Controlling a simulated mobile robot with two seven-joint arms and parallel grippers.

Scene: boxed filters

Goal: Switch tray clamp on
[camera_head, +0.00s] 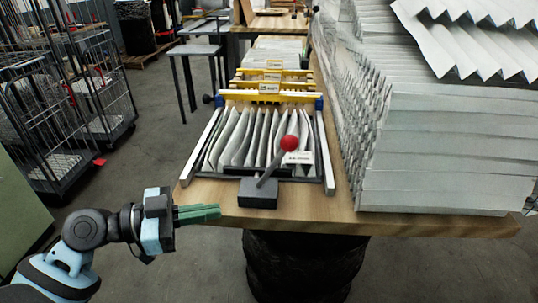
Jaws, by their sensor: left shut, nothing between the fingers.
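A clamp lever with a red ball knob (289,143) rises from a dark block (258,193) at the front edge of the wooden table. Its rod leans up and to the right. Behind it lies the tray (327,160) with pale side rails, holding a pleated white filter (240,135). A small white label (299,157) is beside the lever, too small to read. My left gripper (218,212) has green fingers, which are shut and empty. It is left of the dark block, near the table's front left corner, apart from the lever. My right gripper is not in view.
A tall stack of white filters (435,150) stands close on the right of the table (400,222). Yellow bars (268,97) cross behind the tray. Wire cage carts (60,120) stand on the floor at left. The floor between carts and table is clear.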

